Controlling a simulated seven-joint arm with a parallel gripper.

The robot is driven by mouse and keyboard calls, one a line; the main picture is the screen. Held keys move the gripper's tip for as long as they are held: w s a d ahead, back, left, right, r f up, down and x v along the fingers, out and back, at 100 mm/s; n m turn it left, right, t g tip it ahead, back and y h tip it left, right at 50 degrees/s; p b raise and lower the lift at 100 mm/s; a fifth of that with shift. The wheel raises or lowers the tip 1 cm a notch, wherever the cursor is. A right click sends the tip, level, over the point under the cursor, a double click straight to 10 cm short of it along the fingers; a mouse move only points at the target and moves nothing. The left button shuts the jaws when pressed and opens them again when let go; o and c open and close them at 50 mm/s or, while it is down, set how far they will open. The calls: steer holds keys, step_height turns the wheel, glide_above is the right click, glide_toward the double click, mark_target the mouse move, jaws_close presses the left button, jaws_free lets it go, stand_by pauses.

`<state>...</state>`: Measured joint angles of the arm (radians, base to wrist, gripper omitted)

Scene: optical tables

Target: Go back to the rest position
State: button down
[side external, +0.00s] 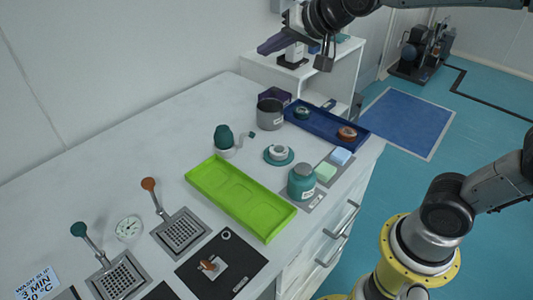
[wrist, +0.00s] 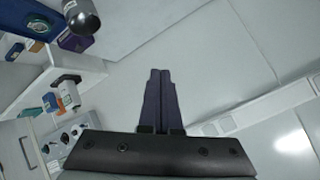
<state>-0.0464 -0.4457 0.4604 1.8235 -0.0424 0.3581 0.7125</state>
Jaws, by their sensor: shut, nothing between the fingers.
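My gripper (side external: 262,48) is at the top of the side external view, high above the far end of the white bench. Its dark purple fingers point left. In the wrist view the two fingers (wrist: 160,76) lie side by side, pressed together with nothing between them. The gripper is apart from everything on the bench.
The bench carries a lime green tray (side external: 268,232), a teal jar (side external: 301,183), a grey pot (side external: 270,112) and a dark blue tray (side external: 319,125). A white shelf unit (side external: 347,73) stands behind. The bench's far left surface (side external: 130,135) is clear.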

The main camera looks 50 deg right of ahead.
steer(key=s+f+n+g, duration=0.2)
steer(key=s+f, duration=0.3)
steer(key=s, duration=0.7)
steer(key=s+d+f+n+g, duration=0.1)
steer(key=s+f+n+g, duration=0.2)
steer(key=s, duration=1)
step_height(320, 180, down, 2)
steer(key=shift+s+d+f+n, duration=0.1)
steer(key=shift+s+d+n, duration=0.2)
steer(key=shift+n, duration=0.8)
